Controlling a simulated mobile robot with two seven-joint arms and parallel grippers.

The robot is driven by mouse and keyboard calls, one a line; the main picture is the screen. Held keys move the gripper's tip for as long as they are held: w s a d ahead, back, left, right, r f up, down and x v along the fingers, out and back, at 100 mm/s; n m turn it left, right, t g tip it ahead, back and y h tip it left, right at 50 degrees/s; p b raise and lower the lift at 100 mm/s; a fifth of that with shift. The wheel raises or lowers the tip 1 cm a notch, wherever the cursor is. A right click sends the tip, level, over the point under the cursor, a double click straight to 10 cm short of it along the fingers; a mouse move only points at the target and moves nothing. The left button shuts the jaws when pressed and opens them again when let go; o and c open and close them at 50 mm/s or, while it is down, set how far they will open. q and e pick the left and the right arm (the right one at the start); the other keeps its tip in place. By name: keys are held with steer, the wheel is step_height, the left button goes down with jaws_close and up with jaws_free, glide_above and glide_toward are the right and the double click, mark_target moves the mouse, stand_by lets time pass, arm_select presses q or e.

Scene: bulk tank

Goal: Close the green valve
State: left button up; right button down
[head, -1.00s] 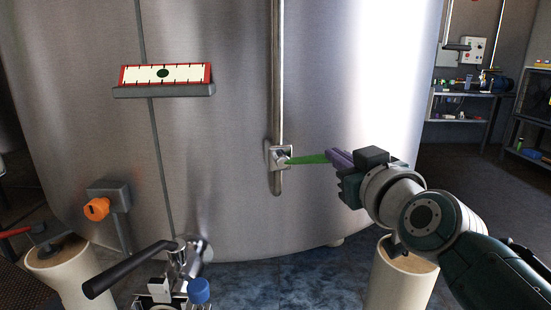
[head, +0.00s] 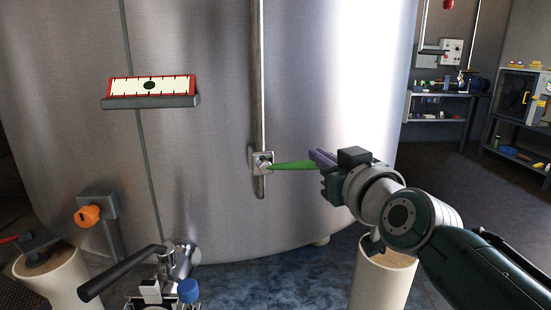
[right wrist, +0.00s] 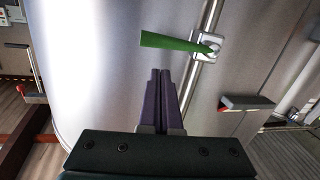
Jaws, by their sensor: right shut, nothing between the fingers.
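The green valve has a long green lever (head: 292,165) that points right, nearly level, from a metal fitting (head: 261,161) on the vertical pipe of the steel tank. My right gripper (head: 318,157) is shut and empty, with its purple fingers at the lever's free end in the head view. In the right wrist view the shut fingers (right wrist: 160,72) point towards the lever (right wrist: 175,42), with a small gap in the picture. I cannot tell whether they touch it. My left gripper is not in view.
A red-framed gauge (head: 150,86) sits on a ledge on the tank. An orange knob (head: 88,215), a black-handled outlet (head: 120,273) and a pale post (head: 382,275) stand low in front. Shelves (head: 437,120) stand at the back right, with open floor before them.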

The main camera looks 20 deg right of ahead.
steer(key=s+a+r+n+g+p, duration=0.15)
steer(key=s+r+g+p, duration=0.45)
steer(key=s, duration=0.6)
steer(key=s+a+r+g+y+p, duration=0.1)
steer(key=s+a+r+g+p, duration=0.15)
steer(key=s+p, duration=0.8)
steer(key=s+a+r+g+p, duration=0.1)
steer(key=s+r+g+p, duration=0.4)
steer(key=s, duration=0.8)
arm_select(q)
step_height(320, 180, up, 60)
steer(key=p, duration=3.7)
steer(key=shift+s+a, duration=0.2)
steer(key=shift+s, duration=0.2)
arm_select(e)
step_height(320, 180, up, 35)
steer(key=shift+w, duration=0.2)
